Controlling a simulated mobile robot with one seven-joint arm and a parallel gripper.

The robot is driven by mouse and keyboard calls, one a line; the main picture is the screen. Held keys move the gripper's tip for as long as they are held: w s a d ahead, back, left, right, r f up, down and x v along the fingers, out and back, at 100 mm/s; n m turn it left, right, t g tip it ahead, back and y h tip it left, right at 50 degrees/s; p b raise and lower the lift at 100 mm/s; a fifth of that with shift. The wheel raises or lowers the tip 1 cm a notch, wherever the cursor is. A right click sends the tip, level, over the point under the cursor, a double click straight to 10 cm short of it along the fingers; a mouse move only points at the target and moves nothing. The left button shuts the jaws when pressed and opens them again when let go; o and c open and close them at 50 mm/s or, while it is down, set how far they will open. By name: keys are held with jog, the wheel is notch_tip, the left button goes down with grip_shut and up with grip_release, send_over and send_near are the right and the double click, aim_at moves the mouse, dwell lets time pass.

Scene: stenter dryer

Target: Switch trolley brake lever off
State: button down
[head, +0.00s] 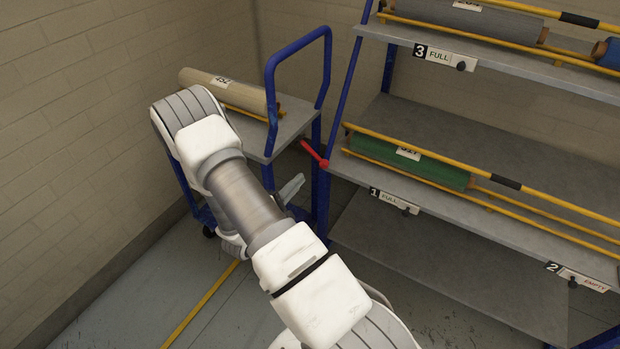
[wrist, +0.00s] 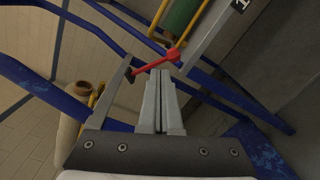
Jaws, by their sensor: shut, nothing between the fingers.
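The red brake lever (head: 314,153) sticks out beside the blue post at the right side of the trolley (head: 284,133). It slants down to the right, with its round red end near the rack's lower shelf. In the wrist view the lever (wrist: 156,63) lies just beyond the fingertips, crossing in front of them. My gripper (wrist: 160,74) is shut and empty. In the head view its grey fingers (head: 291,188) show below the lever, partly behind my arm. I cannot tell whether the fingertips touch the lever.
A beige roll (head: 228,90) lies on the trolley, below its blue handle (head: 297,47). A shelf rack at right holds a green roll (head: 408,160) and a grey roll (head: 470,20) between yellow rails. A block wall stands at left. A yellow line (head: 200,305) crosses the open floor.

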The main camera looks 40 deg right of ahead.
aim_at(314, 154)
jog(key=shift+n+t+y, duration=0.3)
jog(key=shift+n+t, duration=0.3)
jog(key=shift+t, duration=0.1)
jog(key=f, duration=0.4)
jog(key=shift+w+a, duration=0.3)
jog(key=shift+a, duration=0.05)
jog(key=b+x, duration=0.2)
jog(key=x, duration=0.8)
jog(key=shift+b, duration=0.35)
